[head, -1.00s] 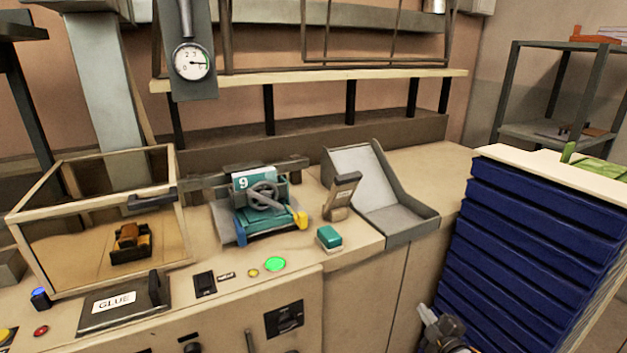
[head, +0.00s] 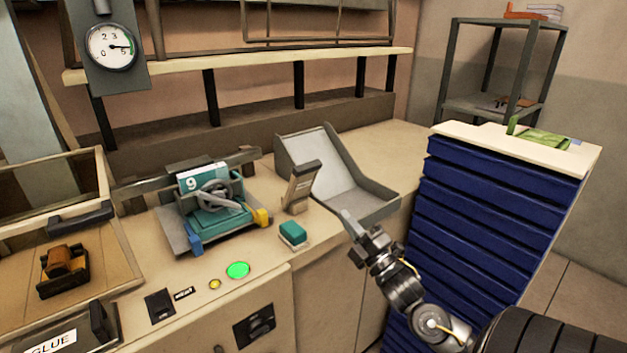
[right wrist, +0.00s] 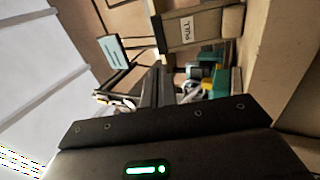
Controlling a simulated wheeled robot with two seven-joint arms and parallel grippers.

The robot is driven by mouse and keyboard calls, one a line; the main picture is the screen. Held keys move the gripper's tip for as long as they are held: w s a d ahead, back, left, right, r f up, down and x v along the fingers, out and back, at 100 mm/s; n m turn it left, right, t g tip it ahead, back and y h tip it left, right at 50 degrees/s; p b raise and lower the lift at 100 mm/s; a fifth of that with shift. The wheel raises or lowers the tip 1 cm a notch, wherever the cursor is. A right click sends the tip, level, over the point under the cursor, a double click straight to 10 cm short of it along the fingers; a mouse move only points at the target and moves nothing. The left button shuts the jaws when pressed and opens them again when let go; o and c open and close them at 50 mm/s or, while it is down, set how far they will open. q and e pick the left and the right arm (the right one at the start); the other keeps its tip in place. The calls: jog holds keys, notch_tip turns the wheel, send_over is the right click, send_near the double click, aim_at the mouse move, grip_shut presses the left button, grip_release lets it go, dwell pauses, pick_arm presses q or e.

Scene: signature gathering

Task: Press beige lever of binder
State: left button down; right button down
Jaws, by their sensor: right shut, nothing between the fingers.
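The binder (head: 213,214) is a teal machine with a card marked 9, a grey wheel and blue and yellow corner parts, on the bench in the head view. The beige lever (head: 298,192) stands tilted to its right, with a dark top. In the right wrist view, the lever (right wrist: 205,22) bears a PULL label, and part of the binder (right wrist: 218,80) shows beyond. My right gripper (head: 348,220) is shut and empty, to the right of and below the lever in the head view, apart from it. My left gripper is out of view.
A grey tray (head: 372,206) stands behind my right gripper. A teal block (head: 293,233) sits before the lever. A green button (head: 238,270) is on the bench's front. A blue drawer stack (head: 480,215) stands at right. A wooden-framed case (head: 110,200) is at left.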

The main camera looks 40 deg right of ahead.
jog(key=p, duration=0.6)
send_near(309, 170)
jog(key=x, duration=0.5)
jog(key=shift+w+r, duration=0.15)
jog(key=shift+r, duration=0.05)
jog(key=shift+w+r, duration=0.15)
jog(key=shift+w, duration=0.55)
